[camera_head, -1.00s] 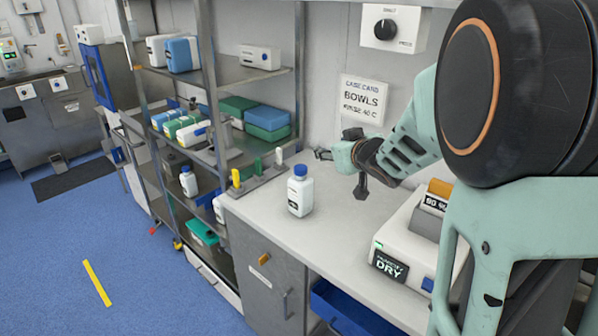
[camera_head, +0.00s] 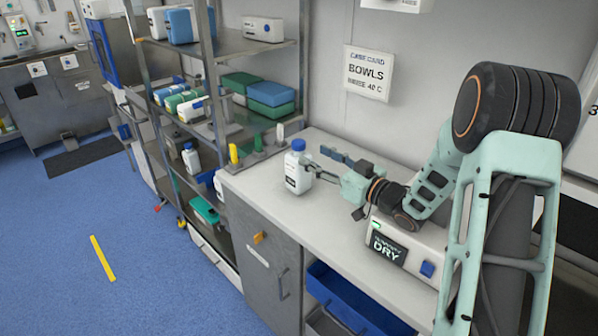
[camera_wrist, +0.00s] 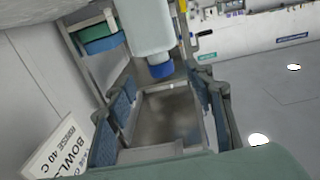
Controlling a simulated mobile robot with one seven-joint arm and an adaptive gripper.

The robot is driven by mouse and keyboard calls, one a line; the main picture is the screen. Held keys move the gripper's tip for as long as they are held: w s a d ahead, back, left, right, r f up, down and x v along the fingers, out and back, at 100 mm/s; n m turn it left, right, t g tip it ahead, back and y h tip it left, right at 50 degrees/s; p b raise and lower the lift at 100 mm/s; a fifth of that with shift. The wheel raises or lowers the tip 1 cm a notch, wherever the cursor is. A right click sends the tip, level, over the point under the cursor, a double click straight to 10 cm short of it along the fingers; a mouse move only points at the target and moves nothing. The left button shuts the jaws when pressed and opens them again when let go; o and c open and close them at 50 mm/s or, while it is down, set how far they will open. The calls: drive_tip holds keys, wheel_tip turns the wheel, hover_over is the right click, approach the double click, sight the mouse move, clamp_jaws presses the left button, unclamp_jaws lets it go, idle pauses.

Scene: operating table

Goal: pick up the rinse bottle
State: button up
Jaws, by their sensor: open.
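The rinse bottle (camera_head: 298,172) is white with a blue cap and a dark label. It stands upright near the left end of the white counter (camera_head: 265,185). My gripper (camera_head: 321,163) is open and low over the counter, just right of the bottle, fingers pointing toward it. In the wrist view, the bottle (camera_wrist: 146,28) appears upside down at the top, its blue cap toward the open fingers of my gripper (camera_wrist: 162,86). The bottle lies ahead between the finger lines. I cannot tell whether a finger touches it.
A white "DRY" device (camera_head: 412,252) stands under my forearm at the counter's right. A metal shelf rack (camera_head: 285,48) with boxes is left of the counter. A "BOWLS" card (camera_head: 368,73) hangs on the wall. A blue bin (camera_head: 350,298) sits below.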

sight(304, 151)
drive_tip(key=shift+w+a+f, duration=0.15)
drive_tip(key=shift+a+f, duration=0.1)
drive_tip(key=shift+p+x, duration=0.4)
drive_tip(key=shift+x, duration=3.05)
clamp_jaws()
drive_tip(key=shift+w+r, duration=0.1)
